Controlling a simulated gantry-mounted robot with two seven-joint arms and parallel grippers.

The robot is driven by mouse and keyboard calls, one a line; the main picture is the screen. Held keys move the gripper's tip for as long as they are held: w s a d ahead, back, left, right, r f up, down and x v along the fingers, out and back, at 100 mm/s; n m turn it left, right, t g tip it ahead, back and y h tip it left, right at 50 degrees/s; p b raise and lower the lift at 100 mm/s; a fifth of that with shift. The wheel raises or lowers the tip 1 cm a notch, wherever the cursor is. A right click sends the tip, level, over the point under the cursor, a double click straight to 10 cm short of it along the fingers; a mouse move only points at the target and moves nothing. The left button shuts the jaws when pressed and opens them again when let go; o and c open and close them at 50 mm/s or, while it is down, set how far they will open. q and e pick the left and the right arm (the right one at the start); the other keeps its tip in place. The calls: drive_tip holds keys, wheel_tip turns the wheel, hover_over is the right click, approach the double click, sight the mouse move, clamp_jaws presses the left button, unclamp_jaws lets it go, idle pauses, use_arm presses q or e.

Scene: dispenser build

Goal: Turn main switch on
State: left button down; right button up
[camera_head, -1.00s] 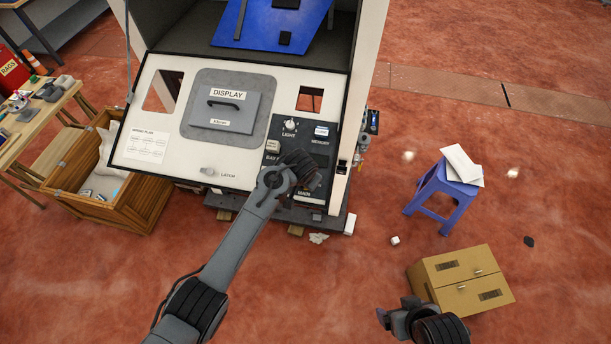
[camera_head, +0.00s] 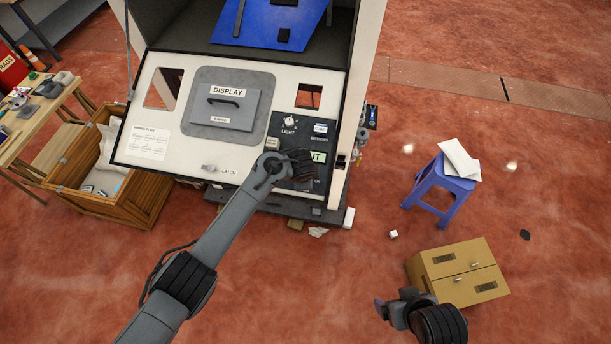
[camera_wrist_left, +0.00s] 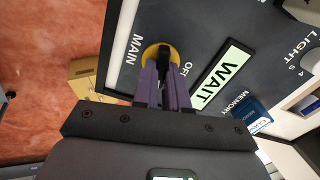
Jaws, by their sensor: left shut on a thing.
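The main switch (camera_wrist_left: 164,50) is a black knob on a yellow round plate (camera_wrist_left: 148,53) in the left wrist view, between the words MAIN and OFF. My left gripper (camera_wrist_left: 163,68) has its purple fingers shut on this knob. Whether the knob is set to on or off cannot be told. In the head view my left gripper (camera_head: 303,168) lies over the lower part of the dark control panel (camera_head: 282,140) and hides the switch. A pale green WAIT display (camera_wrist_left: 223,75) is lit beside the switch. My right gripper (camera_head: 384,309) hangs over the floor, away from the machine; its jaws are unclear.
The panel also has a LIGHT knob (camera_head: 289,122) and a MEMORY slot (camera_head: 320,128). A DISPLAY cover with a handle (camera_head: 225,106) and a LATCH knob (camera_head: 209,168) sit to its left. A blue stool (camera_head: 436,190) and a cardboard box (camera_head: 457,273) stand on the right floor.

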use_arm(q)
drive_tip(key=shift+m, duration=1.2)
drive_tip(key=c, duration=1.2)
unclamp_jaws()
drive_tip(key=shift+o, duration=0.2)
drive_tip(key=shift+s+r, duration=0.1)
drive_tip(key=d+v, duration=0.1)
drive_tip(key=v, duration=0.9)
drive_tip(key=shift+s+a+r, duration=0.15)
drive_tip(key=shift+a+r, duration=0.1)
drive_tip(key=shift+a, duration=0.2)
drive_tip(key=shift+f, duration=0.1)
